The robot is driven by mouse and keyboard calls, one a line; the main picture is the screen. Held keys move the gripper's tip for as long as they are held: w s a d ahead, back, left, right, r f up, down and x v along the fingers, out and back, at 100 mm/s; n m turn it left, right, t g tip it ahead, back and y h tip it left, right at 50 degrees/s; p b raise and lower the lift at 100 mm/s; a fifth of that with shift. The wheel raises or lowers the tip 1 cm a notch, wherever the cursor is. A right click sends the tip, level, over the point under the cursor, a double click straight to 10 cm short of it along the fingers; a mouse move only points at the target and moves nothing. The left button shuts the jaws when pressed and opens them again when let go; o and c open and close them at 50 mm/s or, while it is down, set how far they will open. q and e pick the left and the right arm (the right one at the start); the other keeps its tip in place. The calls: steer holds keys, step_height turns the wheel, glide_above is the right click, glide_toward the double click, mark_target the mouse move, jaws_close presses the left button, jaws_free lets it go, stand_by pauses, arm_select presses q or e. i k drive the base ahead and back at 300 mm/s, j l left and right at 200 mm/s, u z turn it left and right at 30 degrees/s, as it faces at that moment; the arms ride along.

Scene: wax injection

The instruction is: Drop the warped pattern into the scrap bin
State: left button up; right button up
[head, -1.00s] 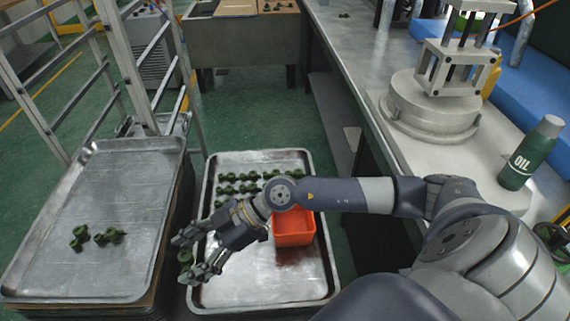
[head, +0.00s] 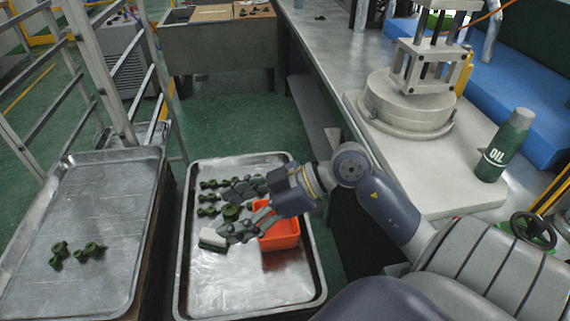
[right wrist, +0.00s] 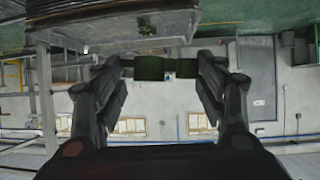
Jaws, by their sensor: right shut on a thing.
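My right gripper (head: 227,214) reaches in from the right over the middle tray. It is shut on a dark green wax pattern (head: 231,212), partly hidden by the fingers. In the right wrist view the dark green pattern (right wrist: 152,68) sits between the two fingertips; I cannot make out its warp. The orange scrap bin (head: 284,240) stands in the tray, just right of and below the fingers, its upper left part covered by the gripper. The held pattern is left of the bin, not over its opening. My left gripper is not in view.
More green patterns (head: 207,198) lie in the upper part of the middle tray (head: 250,295). A left tray (head: 105,205) holds a few green patterns (head: 88,250). An oil bottle (head: 505,145) and a press (head: 410,100) stand on the right bench. The middle tray's front is bare.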

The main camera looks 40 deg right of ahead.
mark_target(283, 233)
steer(key=l+z, duration=0.15)
steer(key=z, duration=0.9)
steer(key=i+j+z, duration=0.1)
steer(key=j, duration=0.2)
steer(key=i+j+z, duration=0.15)
steer(key=j, duration=0.15)
steer(key=i+j+z, duration=0.1)
steer(key=j, duration=0.2)
